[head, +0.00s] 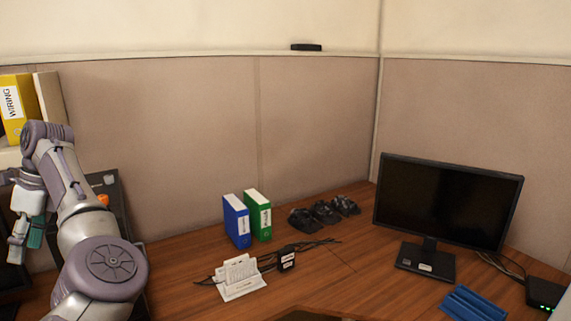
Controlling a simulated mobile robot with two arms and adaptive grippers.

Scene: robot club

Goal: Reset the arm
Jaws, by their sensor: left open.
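My left arm (100,265) comes up from the bottom left of the head view. It bends at a raised elbow, and its forearm folds over to the left. My left gripper (26,246) hangs down at the left edge, open, with nothing seen between its fingers. It is in front of dark equipment at the left, well away from the binders on the desk. My right gripper is not in view.
On the wooden desk (365,285) stand a blue binder (236,221), a green binder (258,214), a white device (240,276) with cables, dark objects (323,211), a monitor (447,202), a blue item (472,303) and a black box (545,292). A yellow binder (17,108) stands upper left.

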